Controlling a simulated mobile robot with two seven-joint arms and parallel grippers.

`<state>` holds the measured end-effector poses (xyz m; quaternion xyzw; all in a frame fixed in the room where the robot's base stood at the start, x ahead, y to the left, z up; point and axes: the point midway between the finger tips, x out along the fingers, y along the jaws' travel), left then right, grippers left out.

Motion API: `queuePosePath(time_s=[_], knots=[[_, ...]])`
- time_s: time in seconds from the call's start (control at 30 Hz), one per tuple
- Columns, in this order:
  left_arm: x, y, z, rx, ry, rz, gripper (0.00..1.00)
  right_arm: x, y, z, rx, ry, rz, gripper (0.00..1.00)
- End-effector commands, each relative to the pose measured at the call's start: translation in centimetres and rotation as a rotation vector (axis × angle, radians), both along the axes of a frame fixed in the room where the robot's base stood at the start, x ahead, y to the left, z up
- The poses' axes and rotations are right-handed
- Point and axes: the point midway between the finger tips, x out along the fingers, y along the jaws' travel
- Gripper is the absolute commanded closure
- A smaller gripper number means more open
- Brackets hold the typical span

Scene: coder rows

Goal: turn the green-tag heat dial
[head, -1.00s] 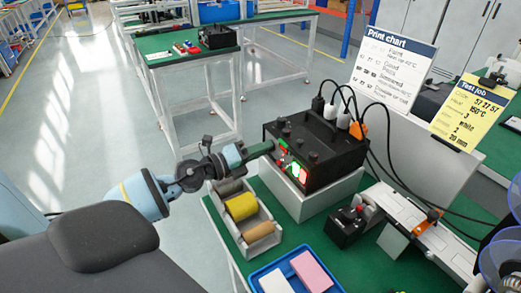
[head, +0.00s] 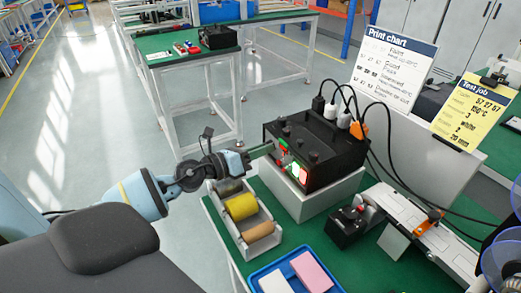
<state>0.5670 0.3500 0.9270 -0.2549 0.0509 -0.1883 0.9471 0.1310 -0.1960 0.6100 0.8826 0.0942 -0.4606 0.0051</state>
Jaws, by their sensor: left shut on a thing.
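A black control box (head: 325,146) stands on a white block on the green table. Its left-facing front carries lit green and red displays and small dials. My left gripper (head: 271,149) reaches in from the left, level with the box's front. Its fingers are shut at the upper left of that front, on the green-tag heat dial. The fingers hide the dial itself, and its tag and pointer are too small to read. My right gripper is not in view.
A white tray of rolls (head: 244,236) lies just below my left wrist. A blue tray (head: 257,280) with white and pink blocks is at the front. Cables (head: 372,120) rise behind the box. A print chart (head: 392,68) and a yellow test job card (head: 462,112) stand behind.

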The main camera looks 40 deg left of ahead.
Motion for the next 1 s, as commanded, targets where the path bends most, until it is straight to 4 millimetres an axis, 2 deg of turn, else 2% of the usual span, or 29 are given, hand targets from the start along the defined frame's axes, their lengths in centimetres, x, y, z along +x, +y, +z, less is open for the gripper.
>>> queuePosePath(time_s=[0.37, 0.4, 0.43, 0.77, 1.0], knots=[[0.0, 0.0, 0.1, 0.003, -0.002, 0.001, 0.97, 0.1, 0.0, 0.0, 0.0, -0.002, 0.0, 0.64], [0.0, 0.0, 0.1, 0.003, -0.002, 0.001, 0.69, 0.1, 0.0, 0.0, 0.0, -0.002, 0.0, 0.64], [0.0, 0.0, 0.1, 0.002, -0.002, 0.001, 0.65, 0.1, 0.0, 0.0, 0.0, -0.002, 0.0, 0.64], [-0.1, 0.1, 0.0, 0.002, -0.001, 0.0, 0.65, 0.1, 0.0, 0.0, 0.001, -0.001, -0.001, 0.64], [-2.1, 0.8, -0.4, 0.003, 0.005, 0.0, 0.65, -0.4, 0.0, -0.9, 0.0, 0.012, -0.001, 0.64]])
